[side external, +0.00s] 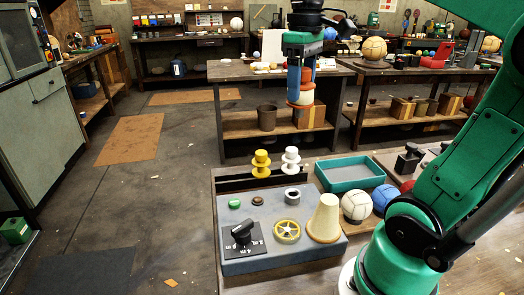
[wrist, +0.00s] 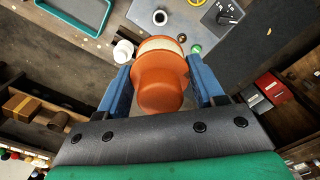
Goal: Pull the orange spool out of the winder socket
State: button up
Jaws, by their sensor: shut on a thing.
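My gripper (side external: 300,84) is shut on the orange spool (side external: 301,102), one blue finger on each side, and holds it in the air, high above the grey control panel. The spool has a pale band around its middle. In the wrist view, the spool (wrist: 158,92) fills the space between the fingers of my gripper (wrist: 159,68). The grey ring-shaped socket (side external: 292,195), seemingly the winder socket, is on the panel and stands empty. It also shows at the top of the wrist view (wrist: 160,17), apart from the spool.
The panel (side external: 240,268) carries a black knob (side external: 242,233), a yellow handwheel (side external: 287,230), a green button (side external: 234,204) and a cream cone (side external: 325,218). Yellow (side external: 261,163) and white (side external: 290,160) spools stand behind it. A teal tray (side external: 350,177) and balls (side external: 356,205) lie to the right.

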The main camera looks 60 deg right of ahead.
notch_tip(320, 180, down, 13)
dwell(2.9)
jog(key=shift+f, duration=0.15)
